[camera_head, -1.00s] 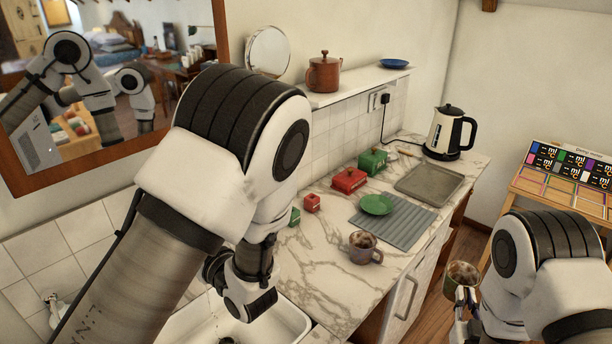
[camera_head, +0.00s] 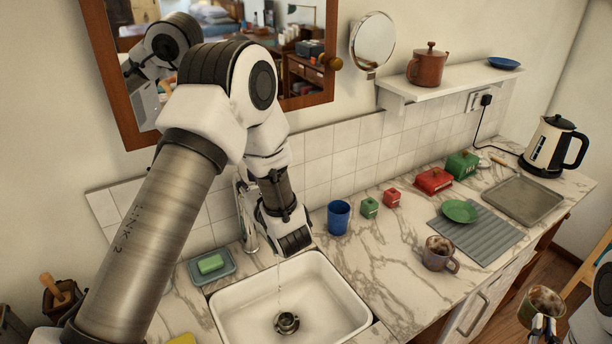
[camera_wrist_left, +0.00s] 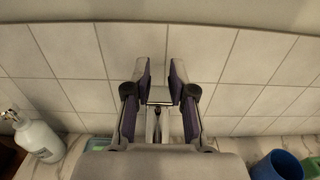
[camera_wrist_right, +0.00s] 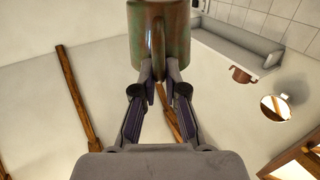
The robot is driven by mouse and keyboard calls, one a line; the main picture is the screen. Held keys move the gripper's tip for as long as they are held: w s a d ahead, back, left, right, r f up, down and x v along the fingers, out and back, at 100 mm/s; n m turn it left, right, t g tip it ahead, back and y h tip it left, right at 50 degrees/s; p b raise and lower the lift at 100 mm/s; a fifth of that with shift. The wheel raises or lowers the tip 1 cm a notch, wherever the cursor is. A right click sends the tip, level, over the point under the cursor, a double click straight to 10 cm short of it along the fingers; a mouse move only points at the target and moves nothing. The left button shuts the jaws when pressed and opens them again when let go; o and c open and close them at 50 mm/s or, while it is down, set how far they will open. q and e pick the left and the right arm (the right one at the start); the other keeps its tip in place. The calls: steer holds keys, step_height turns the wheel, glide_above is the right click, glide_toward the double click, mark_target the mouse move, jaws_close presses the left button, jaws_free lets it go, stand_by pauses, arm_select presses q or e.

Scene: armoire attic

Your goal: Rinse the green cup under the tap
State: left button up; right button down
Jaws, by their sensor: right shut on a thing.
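My right gripper (camera_wrist_right: 160,82) is shut on the handle of a green cup (camera_wrist_right: 172,32) with brown stains. The cup also shows at the lower right of the head view (camera_head: 541,302), upright, with brown residue inside, well away from the sink. The tap (camera_head: 246,222) stands behind the white sink (camera_head: 222,318), partly hidden by my left arm. A thin pale line like running water (camera_head: 279,282) falls toward the drain. My left gripper (camera_wrist_left: 160,78) has its fingers apart, facing the wall tiles; a metallic piece shows between them. Its fingertips are hidden in the head view.
A blue cup (camera_head: 339,217), small green (camera_head: 370,207) and red boxes, and a brownish mug (camera_head: 438,253) stand right of the sink. A green plate (camera_head: 459,211) lies on the grey mat (camera_head: 490,238). Green soap (camera_head: 210,263) sits left of the tap.

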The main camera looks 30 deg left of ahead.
arm_select(q)
jaws_close()
steer(key=f+b, duration=0.1)
steer(key=b, duration=0.1)
steer(key=shift+d+y+b, duration=0.1)
steer(key=shift+y+b, duration=0.2)
arm_select(e)
step_height(320, 180, down, 2)
steer(key=shift+f, duration=0.25)
arm_select(q)
steer(key=shift+r, duration=0.15)
arm_select(e)
steer(key=shift+f, duration=0.1)
arm_select(q)
steer(key=shift+r, duration=0.15)
steer(key=o, duration=0.8)
jaws_free()
steer(key=shift+d, duration=0.1)
steer(key=shift+t, duration=0.4)
steer(key=v, duration=1.1)
steer(key=shift+d, duration=0.35)
arm_select(e)
steer(key=shift+d, duration=0.1)
arm_select(q)
steer(key=shift+s+d, duration=0.1)
steer(key=shift+s, duration=0.1)
